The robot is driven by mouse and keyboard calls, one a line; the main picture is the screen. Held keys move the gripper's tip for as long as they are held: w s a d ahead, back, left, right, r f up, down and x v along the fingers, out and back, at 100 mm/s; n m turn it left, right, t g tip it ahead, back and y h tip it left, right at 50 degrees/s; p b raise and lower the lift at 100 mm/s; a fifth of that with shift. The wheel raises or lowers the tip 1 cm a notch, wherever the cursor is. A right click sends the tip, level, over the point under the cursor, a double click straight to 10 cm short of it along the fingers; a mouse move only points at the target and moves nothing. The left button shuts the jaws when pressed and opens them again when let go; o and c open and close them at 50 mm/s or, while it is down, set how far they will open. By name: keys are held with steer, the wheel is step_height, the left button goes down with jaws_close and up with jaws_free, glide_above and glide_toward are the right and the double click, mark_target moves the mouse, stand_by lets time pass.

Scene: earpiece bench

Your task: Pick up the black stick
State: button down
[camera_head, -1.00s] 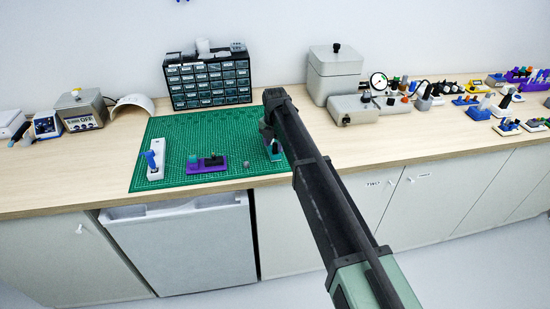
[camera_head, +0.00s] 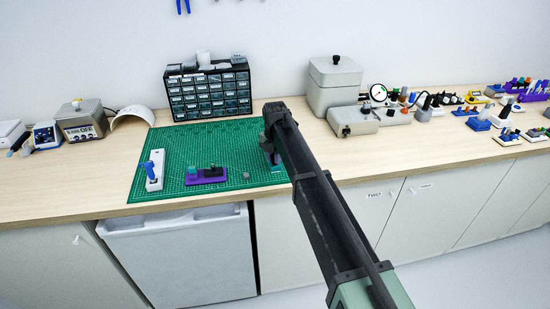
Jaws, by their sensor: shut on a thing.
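My gripper (camera_head: 272,156) is over the right part of the green mat, mostly hidden behind my own arm. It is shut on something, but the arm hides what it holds. I cannot make out a black stick between the fingers. A purple block (camera_head: 208,176) on the mat, left of my gripper, carries a teal piece (camera_head: 192,172) and a low black piece (camera_head: 211,170). I cannot tell whether this black piece is the black stick.
The green cutting mat (camera_head: 225,145) also bears a white holder with a blue part (camera_head: 152,170) and a small grey piece (camera_head: 246,175). A drawer cabinet (camera_head: 209,94) stands behind it. Grey boxes (camera_head: 334,82) stand to the right. Bare bench (camera_head: 350,158) lies right of the mat.

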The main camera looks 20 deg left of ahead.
step_height(320, 180, up, 20)
steer(key=p, duration=1.9)
steer(key=shift+f, duration=0.15)
steer(key=shift+f, duration=0.1)
